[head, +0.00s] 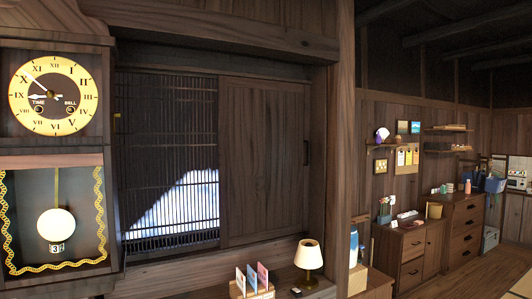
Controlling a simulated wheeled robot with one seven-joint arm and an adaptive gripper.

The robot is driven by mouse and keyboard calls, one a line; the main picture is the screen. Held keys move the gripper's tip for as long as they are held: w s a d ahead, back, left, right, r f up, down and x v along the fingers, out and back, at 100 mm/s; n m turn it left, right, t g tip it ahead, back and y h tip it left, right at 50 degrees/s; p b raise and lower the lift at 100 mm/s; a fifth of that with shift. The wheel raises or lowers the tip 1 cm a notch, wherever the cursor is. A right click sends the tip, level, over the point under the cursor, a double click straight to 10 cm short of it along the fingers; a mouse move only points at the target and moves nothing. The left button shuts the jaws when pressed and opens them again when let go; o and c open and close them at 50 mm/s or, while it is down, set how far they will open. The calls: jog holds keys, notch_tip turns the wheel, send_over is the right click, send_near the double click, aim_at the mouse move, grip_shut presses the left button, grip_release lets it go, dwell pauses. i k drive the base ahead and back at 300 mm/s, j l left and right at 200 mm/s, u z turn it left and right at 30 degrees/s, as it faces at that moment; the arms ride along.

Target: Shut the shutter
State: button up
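The shutter (262,165) is a dark wooden sliding panel in a wall frame. It stands at the right side of the frame, with a small dark upright handle (306,152) near its right edge. The left half of the frame shows a dark slatted lattice (165,120). A bright white-blue patch shows through the lattice's lower part. My gripper is not in this view.
A pendulum clock (55,145) fills the left edge, close to the lattice. Below the shutter, a low surface holds a lamp (309,257) and a rack of cards (251,280). Wooden drawers (462,228) line the right wall. Open floor shows at lower right.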

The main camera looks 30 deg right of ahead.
aim_at(264, 125)
jog(key=z, duration=0.85)
jog(key=i+l+z, duration=0.25)
jog(key=i, duration=0.15)
jog(key=i+l+z, duration=0.3)
jog(key=i+z, duration=0.25)
jog(key=i, duration=0.25)
